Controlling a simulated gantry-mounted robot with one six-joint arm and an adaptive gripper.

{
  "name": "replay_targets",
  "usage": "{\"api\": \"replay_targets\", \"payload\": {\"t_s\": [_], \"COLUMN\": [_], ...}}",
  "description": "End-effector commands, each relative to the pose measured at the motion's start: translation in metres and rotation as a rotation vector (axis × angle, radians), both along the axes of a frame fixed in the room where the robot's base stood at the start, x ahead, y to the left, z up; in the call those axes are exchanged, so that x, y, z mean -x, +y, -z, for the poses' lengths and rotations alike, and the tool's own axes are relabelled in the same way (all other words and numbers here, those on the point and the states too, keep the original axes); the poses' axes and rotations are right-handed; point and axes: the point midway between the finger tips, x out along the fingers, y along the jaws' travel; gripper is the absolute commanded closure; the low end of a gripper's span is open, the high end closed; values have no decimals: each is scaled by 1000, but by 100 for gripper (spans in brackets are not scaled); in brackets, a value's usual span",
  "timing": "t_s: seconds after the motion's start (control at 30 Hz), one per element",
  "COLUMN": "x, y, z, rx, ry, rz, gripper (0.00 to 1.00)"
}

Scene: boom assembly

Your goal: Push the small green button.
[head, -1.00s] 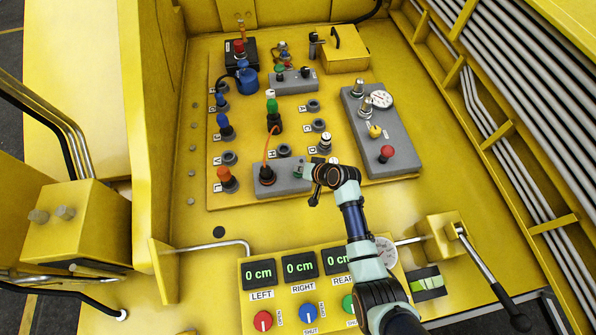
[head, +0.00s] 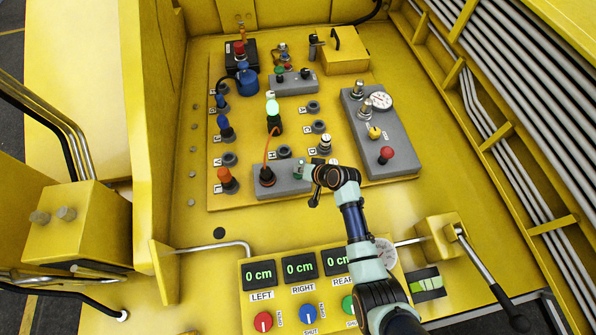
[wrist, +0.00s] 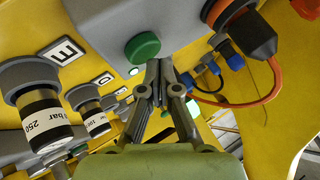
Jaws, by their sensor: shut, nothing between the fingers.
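A green button (wrist: 143,47) sits on the face of a grey box (wrist: 100,22) in the wrist view. In the head view this grey box (head: 268,190) carries an orange cable, and my gripper partly hides its right end. My gripper (wrist: 158,64) is shut and empty, its fingertips at the lower right edge of the button in the picture. I cannot tell whether they touch it. In the head view my gripper (head: 306,173) is at the right end of that box. A green lamp (head: 272,108) behind the box glows brightly.
Another grey box (head: 295,83) with small coloured controls stands farther back. A grey panel (head: 365,130) with a gauge and a red knob (head: 386,154) is to the right. Labelled sockets and valves surround the box. Displays (head: 299,267) reading 0 cm are in front.

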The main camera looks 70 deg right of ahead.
Motion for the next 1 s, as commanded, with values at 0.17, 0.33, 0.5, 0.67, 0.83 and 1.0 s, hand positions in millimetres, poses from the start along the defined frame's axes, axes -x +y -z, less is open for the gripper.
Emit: {"api": "replay_targets", "payload": {"t_s": [0.17,0.33,0.5,0.67,0.83,1.0], "x": [0,0,0,0,0,0], "y": [0,0,0,0,0,0], "z": [-6,-6,-19,-40,-60,-68], "rx": [0,0,1,0,0,0], "ry": [0,0,0,0,0,0], "rz": [0,0,1,0,0,0], "gripper": [100,100,100,100,100,100]}}
